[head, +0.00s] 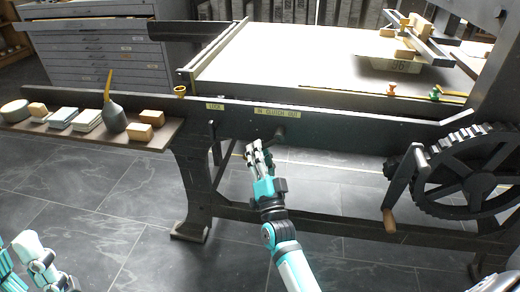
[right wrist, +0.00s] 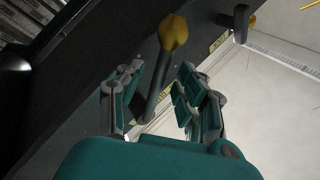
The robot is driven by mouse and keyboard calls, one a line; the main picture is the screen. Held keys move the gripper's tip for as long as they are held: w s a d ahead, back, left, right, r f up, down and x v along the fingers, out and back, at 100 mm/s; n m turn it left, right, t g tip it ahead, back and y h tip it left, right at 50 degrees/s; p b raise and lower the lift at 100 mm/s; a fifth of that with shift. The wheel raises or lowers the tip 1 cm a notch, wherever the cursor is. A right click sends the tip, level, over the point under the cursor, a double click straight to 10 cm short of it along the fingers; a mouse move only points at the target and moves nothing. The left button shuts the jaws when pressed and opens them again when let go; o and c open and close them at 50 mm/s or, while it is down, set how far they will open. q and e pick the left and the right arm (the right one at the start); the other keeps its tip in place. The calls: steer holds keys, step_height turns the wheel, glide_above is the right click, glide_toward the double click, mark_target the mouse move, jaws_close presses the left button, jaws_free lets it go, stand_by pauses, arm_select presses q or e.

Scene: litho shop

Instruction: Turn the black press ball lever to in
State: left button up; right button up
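The black press (head: 330,140) carries a yellow "IN CLUTCH OUT" label on its side rail. A dark lever part (head: 280,133) shows just below the label, right above my right gripper (head: 259,152). In the right wrist view, a lever with a dark shaft and a yellow-brown ball end (right wrist: 174,33) lies between the spread fingers of my right gripper (right wrist: 158,95). Gaps show on both sides of the shaft. The ball sits beyond the fingertips. My left gripper (head: 35,255) is at the lower left, far from the press; its finger opening is unclear.
A "LOCK" label (head: 215,106) and a yellow knob (head: 180,91) are left of the clutch label. A shelf (head: 150,140) with blocks and an oil can juts out left. A toothed wheel (head: 470,170) and crank handle (head: 389,220) stand right. Floor in front is mostly clear.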

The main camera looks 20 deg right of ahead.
steer(key=v, duration=1.1)
steer(key=shift+r, duration=0.1)
